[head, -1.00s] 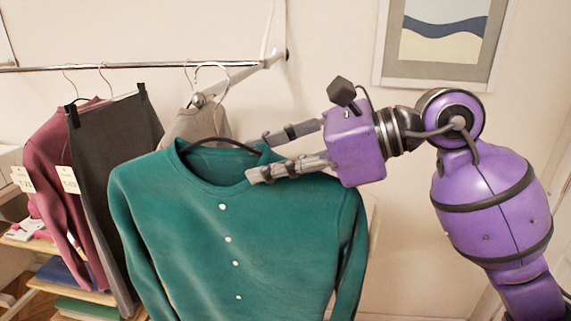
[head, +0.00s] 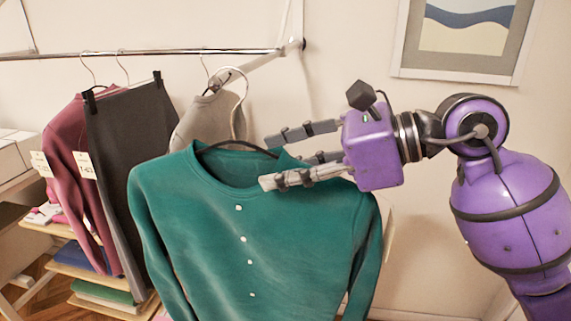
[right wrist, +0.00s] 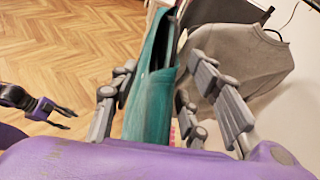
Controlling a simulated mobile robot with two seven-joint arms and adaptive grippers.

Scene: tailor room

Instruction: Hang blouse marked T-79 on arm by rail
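The teal blouse (head: 215,230), with white buttons, hangs on a dark hanger. Its silver hook (head: 243,95) loops over the slanted metal arm (head: 265,62) at the rail's end. No T-79 mark shows on it. My right gripper (head: 268,160) is at the blouse's collar and shoulder on the right. In the right wrist view its fingers (right wrist: 165,95) stand apart on both sides of the blouse (right wrist: 150,100), with gaps. My left gripper (right wrist: 70,120) shows only in the right wrist view, at the left edge, fingers apart and empty.
The rail (head: 130,53) carries a maroon top (head: 68,150), dark grey trousers or skirt (head: 130,140) and a light grey top (head: 200,115) behind the blouse. Shelves with folded cloth (head: 100,292) stand below left. A framed picture (head: 465,70) hangs on the wall.

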